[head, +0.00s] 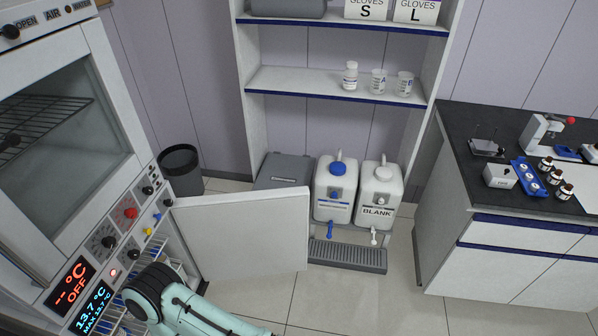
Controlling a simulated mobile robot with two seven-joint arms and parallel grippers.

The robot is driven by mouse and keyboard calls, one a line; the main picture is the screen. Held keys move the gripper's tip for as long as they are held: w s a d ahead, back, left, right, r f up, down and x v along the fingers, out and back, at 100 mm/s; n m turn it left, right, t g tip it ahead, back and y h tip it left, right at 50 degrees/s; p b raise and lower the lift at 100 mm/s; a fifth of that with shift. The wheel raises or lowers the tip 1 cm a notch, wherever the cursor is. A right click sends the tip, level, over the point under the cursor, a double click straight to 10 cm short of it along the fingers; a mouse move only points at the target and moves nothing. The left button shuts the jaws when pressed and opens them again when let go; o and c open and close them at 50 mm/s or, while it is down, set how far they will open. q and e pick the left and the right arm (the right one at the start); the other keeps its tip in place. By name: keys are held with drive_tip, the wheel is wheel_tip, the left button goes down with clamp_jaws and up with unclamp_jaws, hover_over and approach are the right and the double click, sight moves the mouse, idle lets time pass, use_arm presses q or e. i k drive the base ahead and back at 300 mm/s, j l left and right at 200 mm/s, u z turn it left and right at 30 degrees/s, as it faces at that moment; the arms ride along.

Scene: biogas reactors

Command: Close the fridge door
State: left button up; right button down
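The fridge door (245,238) is a white panel in the head view. It stands wide open, swung out from the lower part of the tall white cabinet on the left. The fridge opening, with wire racks (172,246) inside, shows between the door and the control panel. One of my arms, mint green with a black joint, comes up from the bottom edge in front of the fridge opening. I cannot tell which arm it is or whether it touches anything. No gripper fingers show.
An oven with a glass window (60,115) is above the fridge controls (125,225). A black bin (181,168), a grey box (283,171), two white canisters (335,190) and a drip tray (347,256) stand behind the door. A lab counter (470,130) is at right. Floor right of the door is clear.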

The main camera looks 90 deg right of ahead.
sight(229, 237)
drive_tip(key=k+l, duration=0.15)
drive_tip(key=l, duration=0.25)
drive_tip(key=k+l+z, duration=0.15)
drive_tip(key=l, duration=0.25)
drive_tip(key=k+l, duration=0.2)
drive_tip(key=l, duration=0.2)
drive_tip(key=k+l+z, duration=0.15)
drive_tip(key=l, duration=0.25)
drive_tip(key=k+l, duration=0.1)
drive_tip(key=l, duration=0.3)
drive_tip(key=k+z, duration=0.05)
